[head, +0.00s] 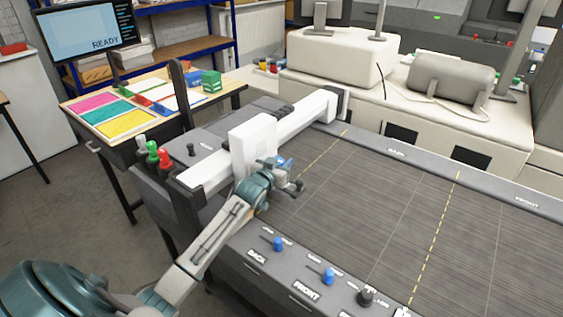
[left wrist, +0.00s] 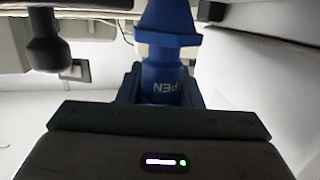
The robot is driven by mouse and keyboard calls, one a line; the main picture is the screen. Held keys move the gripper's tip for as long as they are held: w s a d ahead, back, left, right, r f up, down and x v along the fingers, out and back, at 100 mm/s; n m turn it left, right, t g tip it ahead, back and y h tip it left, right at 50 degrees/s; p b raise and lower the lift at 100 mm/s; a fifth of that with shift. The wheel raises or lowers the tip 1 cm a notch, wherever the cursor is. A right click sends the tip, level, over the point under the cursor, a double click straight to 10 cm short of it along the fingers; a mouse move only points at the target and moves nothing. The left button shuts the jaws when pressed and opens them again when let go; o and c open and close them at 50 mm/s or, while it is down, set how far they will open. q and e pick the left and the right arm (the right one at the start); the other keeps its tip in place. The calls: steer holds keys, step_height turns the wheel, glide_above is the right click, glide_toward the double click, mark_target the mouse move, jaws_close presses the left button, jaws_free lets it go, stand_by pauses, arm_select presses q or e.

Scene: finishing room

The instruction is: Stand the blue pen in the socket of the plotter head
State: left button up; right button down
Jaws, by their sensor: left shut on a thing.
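The white plotter head (head: 253,146) sits on the white gantry beam that crosses the dark plotter bed. My left gripper (head: 287,178) is right beside the head's right face and is shut on the blue pen (head: 283,162). The blue pen fills the middle of the left wrist view (left wrist: 168,38), with the letters PEN upside down between my fingers. Its lower part and tip are hidden in the head view. The socket cannot be made out, so I cannot tell whether the pen is in it or beside it. My right gripper is not in view.
Grey, green (head: 153,152) and red pens stand at the beam's left end. A control panel with blue knobs (head: 327,276) runs along the near edge. A color-sample table (head: 240,86) stands behind left. The bed (head: 400,215) right of the gripper is clear.

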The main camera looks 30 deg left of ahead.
arm_select(q)
steer(key=shift+f+b, duration=0.5)
steer(key=shift+f, duration=0.55)
steer(key=o, duration=1.1)
steer(key=shift+c, duration=0.2)
steer(key=b+v, duration=0.4)
steer(key=v, duration=0.7)
steer(key=shift+f, duration=0.2)
